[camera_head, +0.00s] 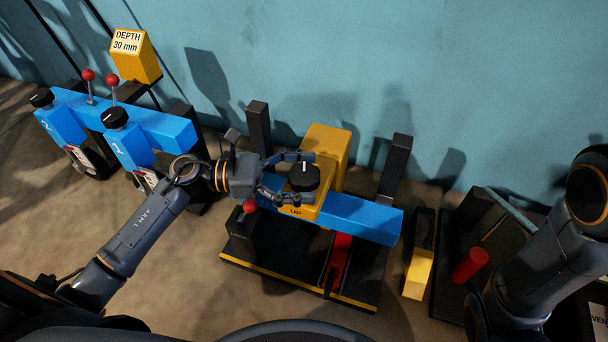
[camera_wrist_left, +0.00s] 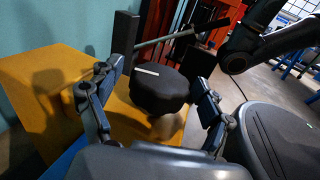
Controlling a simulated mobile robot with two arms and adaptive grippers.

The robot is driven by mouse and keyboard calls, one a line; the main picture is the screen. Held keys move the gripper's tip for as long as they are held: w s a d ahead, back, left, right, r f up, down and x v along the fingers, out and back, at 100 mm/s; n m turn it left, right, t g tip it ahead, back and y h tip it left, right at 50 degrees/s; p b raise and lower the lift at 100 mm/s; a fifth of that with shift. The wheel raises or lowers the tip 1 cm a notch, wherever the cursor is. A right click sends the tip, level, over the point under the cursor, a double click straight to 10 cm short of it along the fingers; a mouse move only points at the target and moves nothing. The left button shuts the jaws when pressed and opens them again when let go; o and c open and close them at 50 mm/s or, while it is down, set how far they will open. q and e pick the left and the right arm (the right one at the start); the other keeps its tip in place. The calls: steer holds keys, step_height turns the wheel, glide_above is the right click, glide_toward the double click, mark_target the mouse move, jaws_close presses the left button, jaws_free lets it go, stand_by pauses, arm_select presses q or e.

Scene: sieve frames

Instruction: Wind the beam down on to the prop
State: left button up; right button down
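The blue beam (camera_head: 362,218) lies across a dark stand between two dark posts. A yellow housing (camera_head: 328,150) sits on it, marked "UP", with a black knob (camera_head: 304,178) on top that bears a white line. A red piece (camera_head: 338,262), possibly the prop, is under the beam; the beam hides its far end. My left gripper (camera_head: 292,179) is open, with one finger on each side of the knob. In the left wrist view the knob (camera_wrist_left: 160,90) stands between the fingers, with gaps showing on both sides. My right gripper is out of view.
A blue double unit (camera_head: 160,128) with black knobs and red-balled levers stands at the left, before a yellow "DEPTH 30 mm" sign (camera_head: 135,56). A red-balled lever (camera_head: 249,207) is below my left gripper. A yellow block (camera_head: 418,273) and red cylinder (camera_head: 470,265) are at the right.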

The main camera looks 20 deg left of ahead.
arm_select(q)
steer(key=c, duration=1.2)
steer(key=shift+o, duration=0.2)
